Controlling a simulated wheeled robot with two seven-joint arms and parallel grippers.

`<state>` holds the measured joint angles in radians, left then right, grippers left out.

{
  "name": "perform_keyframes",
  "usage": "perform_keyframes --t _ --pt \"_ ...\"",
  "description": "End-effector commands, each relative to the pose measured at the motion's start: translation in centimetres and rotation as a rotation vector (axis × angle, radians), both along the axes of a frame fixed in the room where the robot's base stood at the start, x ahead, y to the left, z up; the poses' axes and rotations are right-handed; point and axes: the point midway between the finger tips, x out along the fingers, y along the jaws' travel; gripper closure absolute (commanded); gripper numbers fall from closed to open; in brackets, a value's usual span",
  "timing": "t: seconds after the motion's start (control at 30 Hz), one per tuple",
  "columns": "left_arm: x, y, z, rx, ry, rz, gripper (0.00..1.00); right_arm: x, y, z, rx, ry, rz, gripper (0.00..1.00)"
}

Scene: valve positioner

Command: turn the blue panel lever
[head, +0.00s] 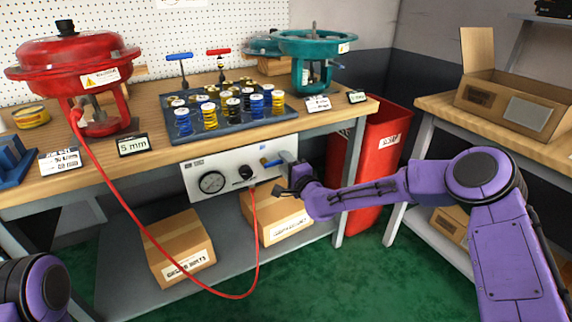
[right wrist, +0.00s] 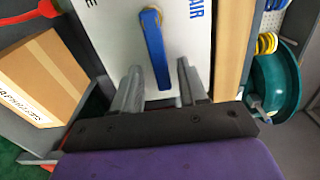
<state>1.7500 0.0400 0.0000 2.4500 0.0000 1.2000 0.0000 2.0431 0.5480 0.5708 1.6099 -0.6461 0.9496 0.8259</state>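The blue panel lever (head: 272,162) is on the right part of the white panel (head: 200,168) under the bench's front edge. In the right wrist view the lever (right wrist: 153,45) is a long blue bar, its lower end reaching between my fingers. My right gripper (head: 287,180) is at the panel's right end and partly hides it. In the right wrist view, the right gripper (right wrist: 160,85) is open, one finger on each side of the lever with gaps showing. Whether it touches cannot be told. My left gripper is out of view.
The panel also bears a gauge (head: 211,182) and a black knob (head: 246,173). A red hose (head: 255,235) hangs below it and loops to the red actuator (head: 75,65). Cardboard boxes (head: 180,247) sit on the lower shelf. A red bin (head: 375,150) stands right of the bench.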

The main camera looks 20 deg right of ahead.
Motion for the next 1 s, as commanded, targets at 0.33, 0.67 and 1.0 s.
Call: perform_keyframes --t 0.33,0.67,1.0 --pt "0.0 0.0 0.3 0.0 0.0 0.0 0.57 -2.3 -0.5 0.2 0.001 0.0 0.0 0.57" --pt "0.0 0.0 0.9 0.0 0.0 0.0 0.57 -9.3 -1.9 0.2 0.0 -0.001 0.0 0.57" --pt "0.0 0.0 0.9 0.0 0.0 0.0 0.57 -10.3 -2.0 0.0 -0.001 -0.001 0.0 0.57"
